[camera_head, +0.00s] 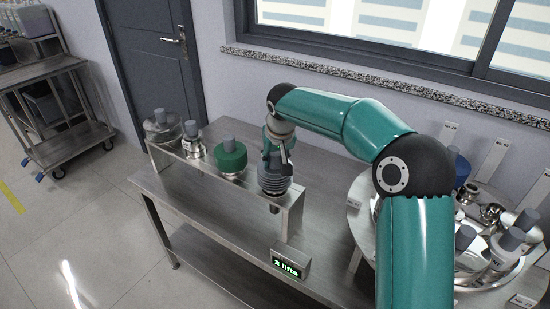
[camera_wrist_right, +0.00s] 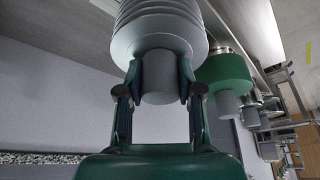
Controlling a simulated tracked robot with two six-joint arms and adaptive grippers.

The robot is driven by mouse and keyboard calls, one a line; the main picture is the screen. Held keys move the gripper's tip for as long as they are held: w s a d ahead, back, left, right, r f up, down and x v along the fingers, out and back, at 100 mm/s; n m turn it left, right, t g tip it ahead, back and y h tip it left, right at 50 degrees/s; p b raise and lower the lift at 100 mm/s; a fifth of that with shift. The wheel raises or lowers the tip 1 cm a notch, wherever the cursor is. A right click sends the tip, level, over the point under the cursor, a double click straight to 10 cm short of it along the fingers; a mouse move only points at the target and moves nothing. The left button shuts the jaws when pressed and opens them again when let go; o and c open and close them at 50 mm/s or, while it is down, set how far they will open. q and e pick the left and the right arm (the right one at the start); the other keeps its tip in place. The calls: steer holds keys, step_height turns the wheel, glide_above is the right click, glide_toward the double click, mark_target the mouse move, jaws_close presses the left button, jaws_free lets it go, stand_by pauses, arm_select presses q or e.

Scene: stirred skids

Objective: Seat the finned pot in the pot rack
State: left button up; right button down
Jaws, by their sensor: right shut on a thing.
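The finned pot (camera_head: 273,179), grey with stacked ribs, is upright at the right end of the pot rack (camera_head: 294,207), a raised steel shelf. A dark stub under the pot shows against the rack's front edge. I cannot tell whether the pot rests in its place or hangs just above. My right gripper (camera_head: 281,158) is shut on the pot's grey top knob. In the right wrist view, the gripper's fingers (camera_wrist_right: 160,85) clasp the knob from both sides, with the finned body (camera_wrist_right: 160,22) beyond. My left gripper is not in view.
On the rack to the left stand a green pot (camera_head: 231,156), a steel pot (camera_head: 194,143) and a clear-bodied pot (camera_head: 161,130). A display reading "2 lifts" (camera_head: 290,265) sits at the table's front. A round tray (camera_head: 357,212) of parts is at right.

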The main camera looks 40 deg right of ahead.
steer(key=shift+f, duration=0.2)
stand_by(0.6)
steer(key=c, duration=0.7)
jaws_free()
steer(key=v, duration=1.2)
steer(key=shift+a+f, duration=0.1)
